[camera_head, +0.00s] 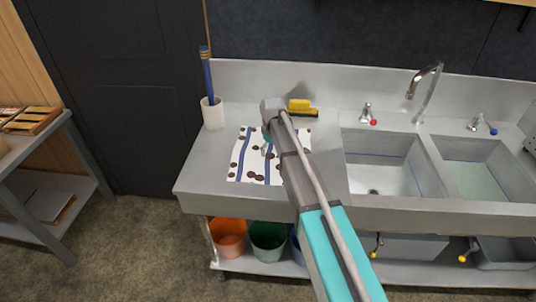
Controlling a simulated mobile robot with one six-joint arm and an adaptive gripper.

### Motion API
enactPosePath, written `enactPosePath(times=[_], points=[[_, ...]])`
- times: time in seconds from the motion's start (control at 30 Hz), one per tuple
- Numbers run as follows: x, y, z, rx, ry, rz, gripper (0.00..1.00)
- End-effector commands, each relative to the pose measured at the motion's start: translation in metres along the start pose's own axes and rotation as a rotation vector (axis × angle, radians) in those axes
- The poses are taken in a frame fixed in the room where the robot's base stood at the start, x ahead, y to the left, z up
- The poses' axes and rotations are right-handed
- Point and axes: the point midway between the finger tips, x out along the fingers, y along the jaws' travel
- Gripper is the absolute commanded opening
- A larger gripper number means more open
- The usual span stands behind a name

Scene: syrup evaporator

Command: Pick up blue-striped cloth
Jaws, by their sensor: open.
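The blue-striped cloth (241,158) lies flat on the left end of the steel counter. It is white with blue stripes and several dark brown spots. My arm reaches in from the lower right and covers the cloth's right part. My gripper (267,141) is over the cloth's right half, mostly hidden behind my arm's end. The cloth lies flat with no visible lift. I cannot tell from this view whether the gripper touches it.
A white cup (212,114) holding a blue-handled tool stands behind the cloth at left. A yellow brush (300,107) lies behind my arm. Sink basins (382,165) with a faucet (427,90) are at right. Orange (229,237) and green (268,241) buckets sit below the steel counter (202,170).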

Motion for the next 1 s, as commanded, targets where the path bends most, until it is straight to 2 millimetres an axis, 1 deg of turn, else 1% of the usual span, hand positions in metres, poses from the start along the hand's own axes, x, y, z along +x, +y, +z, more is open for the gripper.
enactPosePath(times=[0.37, 0.7, 0.8, 1.0], points=[[0.0109, 0.0003, 0.0001, 0.0, 0.0, 0.0, 0.99], [0.0098, 0.0003, 0.0003, 0.0, 0.0, 0.0, 0.68], [0.0099, 0.0003, 0.0003, 0.0, 0.0, 0.0, 0.64], [0.0102, 0.0003, 0.0003, 0.001, 0.0, 0.0, 0.62]])
